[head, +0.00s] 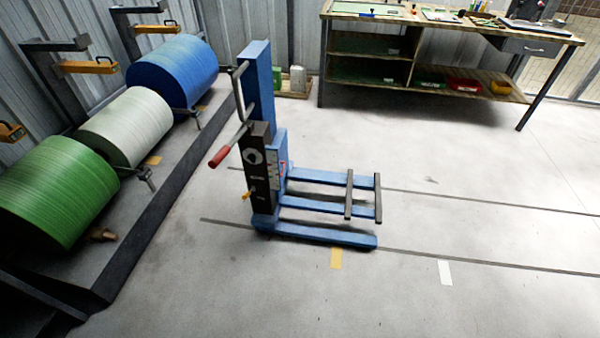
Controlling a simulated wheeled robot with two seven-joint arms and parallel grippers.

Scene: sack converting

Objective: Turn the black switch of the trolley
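The blue trolley (265,90) stands upright on the floor near the middle of the head view, with its forks pointing right. A dark control box (262,190) is fixed to the front of its mast. A bar with a red grip (219,157) sticks out left of the mast. Neither of my grippers is in view.
Green (58,190), white (125,125) and blue (175,75) rolls stand along a raised dark-edged platform (150,215) at left. A workbench (450,28) with shelves stands at the back right. Floor in front and to the right of the trolley is clear, with thin dark rails (480,258).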

